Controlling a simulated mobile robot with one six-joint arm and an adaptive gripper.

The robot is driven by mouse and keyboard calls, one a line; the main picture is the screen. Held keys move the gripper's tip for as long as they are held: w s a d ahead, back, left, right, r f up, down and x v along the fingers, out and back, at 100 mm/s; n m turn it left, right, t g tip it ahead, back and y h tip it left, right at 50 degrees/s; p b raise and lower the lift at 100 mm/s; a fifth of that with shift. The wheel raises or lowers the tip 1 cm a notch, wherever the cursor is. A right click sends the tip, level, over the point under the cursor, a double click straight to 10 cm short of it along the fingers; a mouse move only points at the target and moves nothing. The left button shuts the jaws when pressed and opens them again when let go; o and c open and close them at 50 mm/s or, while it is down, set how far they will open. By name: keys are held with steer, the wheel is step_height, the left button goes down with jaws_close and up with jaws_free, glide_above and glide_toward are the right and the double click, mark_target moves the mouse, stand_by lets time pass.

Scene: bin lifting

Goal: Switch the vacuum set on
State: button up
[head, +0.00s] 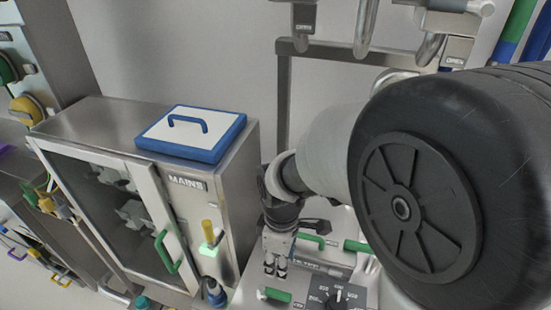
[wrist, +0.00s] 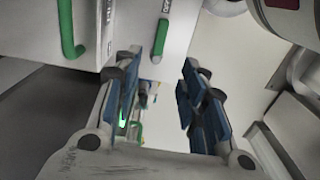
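My gripper (head: 276,262) points down in the head view, right of the steel cabinet marked MAINS (head: 187,182). In the wrist view my gripper (wrist: 163,105) has its blue-padded fingers spread apart with nothing between them. Below it in the head view is a unit with a dark dial (head: 338,298) and green handles (head: 275,295); my arm hides much of it. I cannot tell whether this is the vacuum set. On the cabinet's side is a yellow lever (head: 209,228) above a lit green part (head: 210,247).
A white lid with blue edges and a handle (head: 190,132) lies on the cabinet. The cabinet's glass door has a green handle (head: 166,252). A metal frame (head: 284,100) stands behind. Coloured fittings (head: 45,200) crowd the left side.

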mark_target(279, 293)
step_height(279, 293, down, 18)
steer(key=b, duration=0.5)
steer(key=shift+a+r, duration=0.1)
steer(key=shift+r, duration=0.15)
jaws_close()
stand_by(0.5)
